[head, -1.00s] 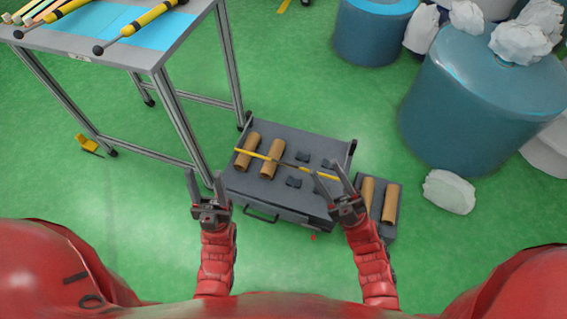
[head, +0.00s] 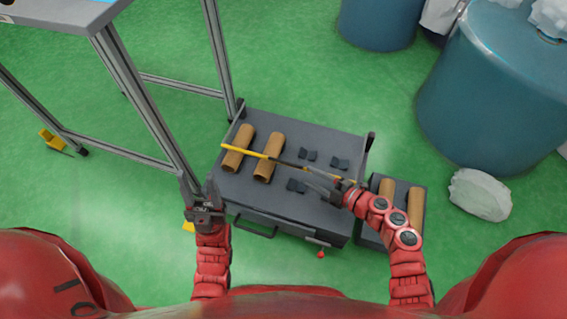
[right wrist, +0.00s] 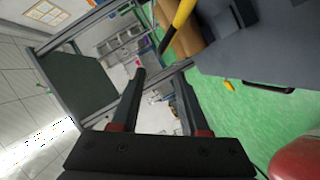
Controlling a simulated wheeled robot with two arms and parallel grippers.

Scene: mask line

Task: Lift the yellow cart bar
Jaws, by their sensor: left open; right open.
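The yellow cart bar (head: 243,151) is a thin yellow bar with a dark middle stretch. It runs across the grey cart (head: 230,184), over two brown rolls (head: 268,160), slanting down to the right. Its right part is partly covered by my right gripper (head: 306,180), which is open and points left over the cart's right half. In the right wrist view the yellow bar (right wrist: 180,22) shows beyond the open fingers, at the top and not between them. My left gripper (head: 198,184) is open and empty near the cart's left front corner, apart from the bar.
Several small dark pieces (head: 308,154) lie on the cart. A grey box (head: 369,232) with brown rolls stands right of it. A metal-framed table (head: 60,17) stands at left, its leg close to the cart. Blue drums (head: 490,95) and a white bundle (head: 480,194) are at right.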

